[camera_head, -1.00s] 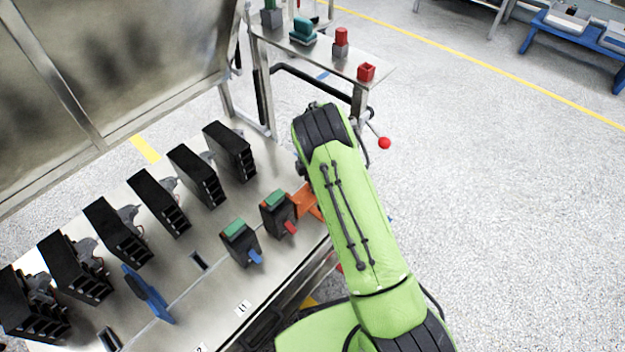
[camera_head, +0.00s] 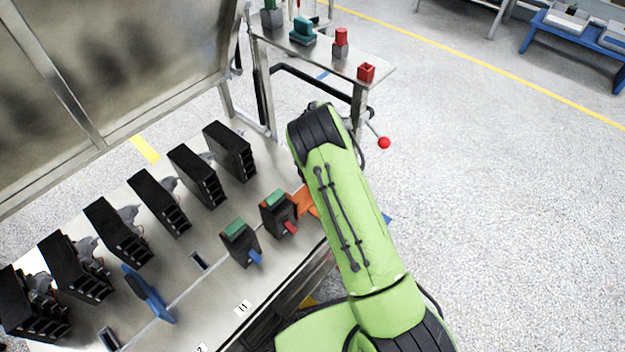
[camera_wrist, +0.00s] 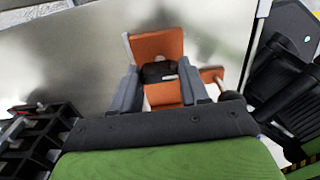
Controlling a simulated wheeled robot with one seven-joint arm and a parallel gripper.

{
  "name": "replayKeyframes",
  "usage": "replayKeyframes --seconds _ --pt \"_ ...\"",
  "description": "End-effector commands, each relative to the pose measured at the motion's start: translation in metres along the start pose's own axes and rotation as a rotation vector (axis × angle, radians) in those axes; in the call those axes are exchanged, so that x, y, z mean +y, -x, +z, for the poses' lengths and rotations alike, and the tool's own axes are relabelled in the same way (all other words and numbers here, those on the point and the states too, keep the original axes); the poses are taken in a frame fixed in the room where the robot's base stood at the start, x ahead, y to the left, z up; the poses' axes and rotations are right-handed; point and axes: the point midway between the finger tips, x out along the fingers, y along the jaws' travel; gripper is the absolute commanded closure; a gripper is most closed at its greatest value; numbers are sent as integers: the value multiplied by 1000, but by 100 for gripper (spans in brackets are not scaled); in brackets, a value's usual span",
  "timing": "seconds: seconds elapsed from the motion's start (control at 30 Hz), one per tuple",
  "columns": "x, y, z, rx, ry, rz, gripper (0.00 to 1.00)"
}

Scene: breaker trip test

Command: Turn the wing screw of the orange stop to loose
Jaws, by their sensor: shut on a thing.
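The orange stop (camera_wrist: 155,46) is in the wrist view, upper middle, on the bare metal surface. Its dark wing screw (camera_wrist: 158,72) sits between the two fingers of my gripper (camera_wrist: 160,74). My gripper is shut on the wing screw, one grey finger on each side. Part of the orange stop also shows in the head view (camera_head: 307,201), at the table's right end, beside my arm. In the head view my arm hides my gripper and the wing screw. I cannot tell how far the screw is turned.
A black breaker with a green top and red lever (camera_head: 277,213) stands just left of the stop. Another with a blue lever (camera_head: 240,243) is beside it. A blue stop (camera_head: 148,294) and a row of black units (camera_head: 230,152) stand further left. A side table (camera_head: 375,70) is behind.

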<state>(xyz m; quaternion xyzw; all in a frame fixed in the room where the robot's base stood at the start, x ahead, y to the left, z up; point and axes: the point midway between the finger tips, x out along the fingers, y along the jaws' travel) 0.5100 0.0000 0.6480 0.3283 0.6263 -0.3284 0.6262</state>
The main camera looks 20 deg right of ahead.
Motion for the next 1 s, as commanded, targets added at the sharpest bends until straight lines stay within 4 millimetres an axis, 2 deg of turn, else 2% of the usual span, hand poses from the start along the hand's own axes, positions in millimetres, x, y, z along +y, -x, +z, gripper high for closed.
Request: replayKeyframes --seconds 0.2,0.23,0.4,0.63,0.73,0.87,1.0 --pt "1 0 0 -1 2 2 86" --pt "1 0 0 -1 2 2 52" --pt "0 0 0 0 1 1 30" --pt "0 1 0 0 0 1 30" --pt "1 10 0 -1 -1 2 30" --pt "1 41 0 -3 -1 5 30" --pt "1 83 0 -2 0 5 30"
